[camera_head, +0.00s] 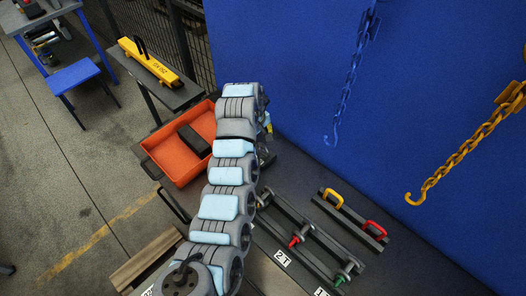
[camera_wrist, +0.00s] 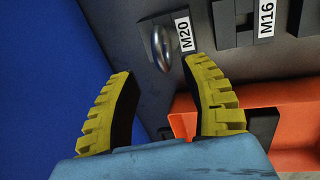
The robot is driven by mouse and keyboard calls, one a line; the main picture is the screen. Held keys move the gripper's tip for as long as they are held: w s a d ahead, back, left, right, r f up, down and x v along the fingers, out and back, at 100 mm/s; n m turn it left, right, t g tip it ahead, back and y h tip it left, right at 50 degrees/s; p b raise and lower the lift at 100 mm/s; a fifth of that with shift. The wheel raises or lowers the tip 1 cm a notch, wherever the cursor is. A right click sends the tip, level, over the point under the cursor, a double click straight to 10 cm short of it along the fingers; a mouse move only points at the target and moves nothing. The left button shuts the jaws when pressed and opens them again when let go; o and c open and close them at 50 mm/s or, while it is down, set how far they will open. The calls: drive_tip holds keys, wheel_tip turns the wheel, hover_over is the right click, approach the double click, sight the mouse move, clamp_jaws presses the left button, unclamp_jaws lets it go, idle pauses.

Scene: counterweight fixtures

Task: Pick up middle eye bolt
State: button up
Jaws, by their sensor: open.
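In the wrist view, a shiny grey metal piece (camera_wrist: 161,48), which looks like an eye bolt seen edge-on, stands on a dark surface beside a white label reading M20 (camera_wrist: 184,34). I cannot tell whether it is the middle one, as no other eye bolt shows clearly. My gripper (camera_wrist: 160,68) has its yellow ribbed fingers spread wide, with nothing held. The metal piece lies beyond the fingertips, in line with the gap between them. In the head view, only a bit of yellow finger shows past my arm, which hides the area around it.
An orange tray (camera_head: 163,169) holding a dark block lies left of my arm; its edge also shows in the wrist view (camera_wrist: 260,95). A blue wall (camera_head: 290,60) stands close behind. A blue chain hook (camera_head: 337,139) and yellow chain hook (camera_head: 416,199) hang right. Handled bars (camera_head: 349,216) lie on the bench.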

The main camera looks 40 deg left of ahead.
sight(263, 146)
drive_tip(key=shift+w+d+f, duration=0.1)
drive_tip(key=shift+w+f, duration=0.05)
drive_tip(key=shift+f, duration=0.8)
drive_tip(key=shift+w+d+f, duration=0.1)
drive_tip(key=shift+w+f, duration=0.1)
drive_tip(key=shift+f, duration=0.75)
drive_tip(key=shift+w+f, duration=0.15)
drive_tip(key=shift+f, duration=0.8)
clamp_jaws()
